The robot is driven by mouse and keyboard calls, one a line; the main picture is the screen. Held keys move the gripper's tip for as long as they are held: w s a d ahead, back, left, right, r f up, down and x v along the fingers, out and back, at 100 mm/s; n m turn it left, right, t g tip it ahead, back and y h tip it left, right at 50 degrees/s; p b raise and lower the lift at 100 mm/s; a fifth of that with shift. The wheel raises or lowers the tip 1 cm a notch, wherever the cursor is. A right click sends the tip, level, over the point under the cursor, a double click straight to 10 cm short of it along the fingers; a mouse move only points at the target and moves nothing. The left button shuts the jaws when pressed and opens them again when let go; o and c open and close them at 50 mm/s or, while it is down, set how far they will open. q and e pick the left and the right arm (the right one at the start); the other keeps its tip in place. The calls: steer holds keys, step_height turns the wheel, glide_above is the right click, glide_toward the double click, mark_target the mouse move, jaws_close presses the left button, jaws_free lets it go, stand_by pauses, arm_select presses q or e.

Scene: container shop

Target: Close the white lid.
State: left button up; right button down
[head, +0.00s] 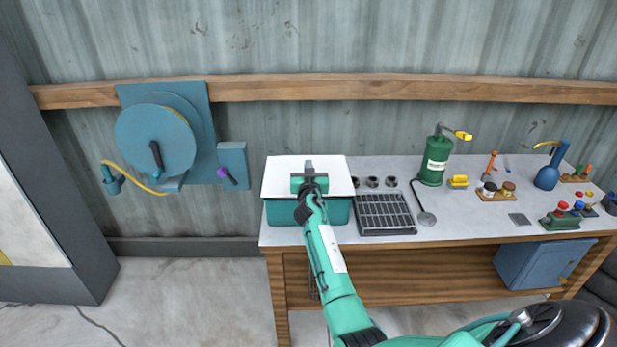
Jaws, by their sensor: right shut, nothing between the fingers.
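The white lid (280,178) is on a teal box (283,213) at the left end of the workbench. It spans the top of the box, its front edge along the box's upper front rim. I cannot tell whether a small gap is left under it. My right gripper (309,166) is over the middle of the lid, shut and empty, with its fingers pointing to the back. It looks very close to the lid, but I cannot tell whether it touches. My right gripper and forearm hide part of the lid and the box front. My left gripper is out of view.
The grey-topped workbench (440,238) holds a black slotted tray (385,213) right of the box, with several small cups behind it. A green canister (436,160) stands farther right. A blue hose reel (155,140) hangs on the wall at left. Floor left of the bench is clear.

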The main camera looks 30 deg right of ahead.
steer(key=shift+s+a+f, duration=0.15)
steer(key=shift+s+f, duration=0.05)
steer(key=shift+f, duration=0.6)
steer(key=shift+s+a+f, duration=0.15)
steer(key=shift+s+f, duration=0.05)
steer(key=shift+f, duration=0.6)
steer(key=shift+b, duration=0.3)
steer(key=f+b, duration=0.1)
steer(key=b, duration=0.4)
steer(key=f+b, duration=0.1)
steer(key=b, duration=0.2)
steer(key=shift+s+a+f+t, duration=0.15)
steer(key=shift+s+f+t, duration=0.1)
steer(key=shift+f+t, duration=0.15)
steer(key=shift+h+b, duration=0.3)
steer(key=shift+b, duration=0.3)
steer(key=shift+s+r, duration=0.1)
